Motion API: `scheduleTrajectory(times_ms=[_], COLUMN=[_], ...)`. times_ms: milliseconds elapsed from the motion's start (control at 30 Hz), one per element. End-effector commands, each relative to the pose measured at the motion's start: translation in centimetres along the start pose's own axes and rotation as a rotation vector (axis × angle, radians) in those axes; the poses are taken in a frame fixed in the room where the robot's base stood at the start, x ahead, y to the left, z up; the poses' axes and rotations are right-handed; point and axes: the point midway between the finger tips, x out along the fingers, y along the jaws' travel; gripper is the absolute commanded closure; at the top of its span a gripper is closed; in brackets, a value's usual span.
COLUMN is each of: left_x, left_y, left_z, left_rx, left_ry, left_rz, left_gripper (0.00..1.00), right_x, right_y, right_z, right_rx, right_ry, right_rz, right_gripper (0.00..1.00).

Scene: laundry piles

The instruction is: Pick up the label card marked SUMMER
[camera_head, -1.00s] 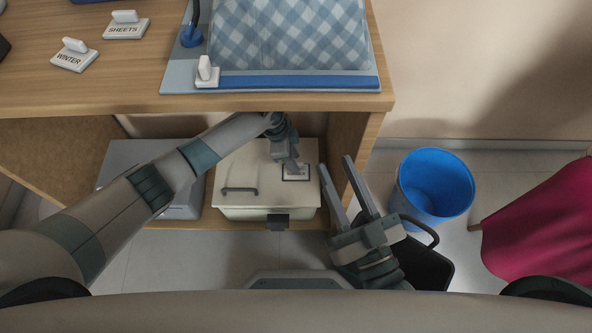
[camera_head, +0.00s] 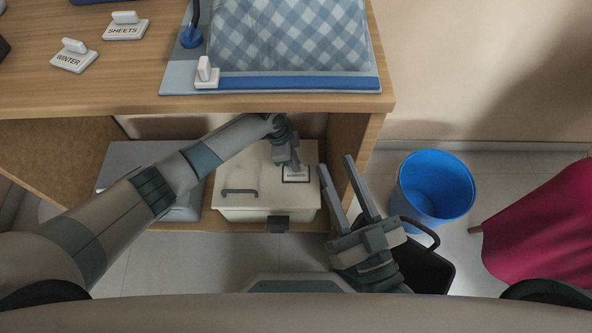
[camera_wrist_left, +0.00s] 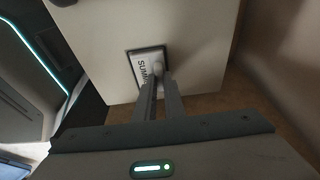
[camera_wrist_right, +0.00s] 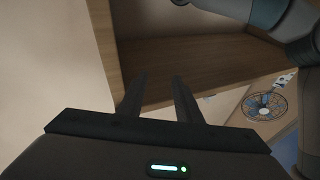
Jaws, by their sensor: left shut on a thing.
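The white SUMMER label card (camera_head: 298,177) lies on the cream box's lid, within a dark outline, under the tabletop. Its lettering shows in the left wrist view (camera_wrist_left: 142,70). My left gripper (camera_head: 293,167) points down at the card. In the left wrist view its fingers (camera_wrist_left: 159,77) are close together, shut on the card's raised grip, which they mostly hide. I cannot see a gap between card and lid. My right gripper (camera_head: 336,162) is open and empty, to the right of the box; its spread fingers also show in the right wrist view (camera_wrist_right: 160,78).
The cream box (camera_head: 232,207) stands on the low shelf beside a grey box (camera_head: 125,162). WINTER (camera_head: 74,58) and SHEETS (camera_head: 126,28) cards lie on the tabletop (camera_head: 130,88) above. A blue bin (camera_head: 435,187) and a dark basket (camera_head: 428,268) stand right.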

Motion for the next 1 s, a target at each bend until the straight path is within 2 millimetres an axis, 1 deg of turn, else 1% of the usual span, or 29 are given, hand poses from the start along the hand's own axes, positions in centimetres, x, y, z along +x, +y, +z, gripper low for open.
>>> scheduleTrajectory(times_ms=[233, 367, 467, 667, 900, 1000], left_x=[-0.2, -0.8, -1.6, -3.9, -7.2, -8.3], left_y=[0.0, -0.1, -0.1, -0.1, -0.1, -0.1], left_z=[0.0, -0.2, -0.5, -1.1, -2.0, -2.3], left_rx=[0.000, 0.001, 0.002, 0.002, 0.001, 0.001], left_ry=[0.000, 0.001, 0.001, 0.001, 0.001, 0.001], left_rz=[0.000, -0.001, -0.001, -0.001, -0.001, -0.001], left_gripper=[1.00, 1.00, 1.00, 1.00, 1.00, 1.00], right_x=[0.0, 0.1, 0.1, -0.1, -1.1, -1.6], right_y=[0.0, 0.1, 0.6, 1.3, 2.2, 2.5], right_z=[0.0, 0.4, 1.5, 3.7, 6.7, 7.7], right_rx=[0.001, 0.002, 0.001, 0.008, 0.020, 0.025], right_ry=[-0.003, -0.030, -0.086, -0.216, -0.395, -0.455], right_rz=[0.000, 0.002, 0.011, 0.022, 0.039, 0.046], right_gripper=[0.69, 0.69, 0.69, 0.69, 0.69, 0.69])
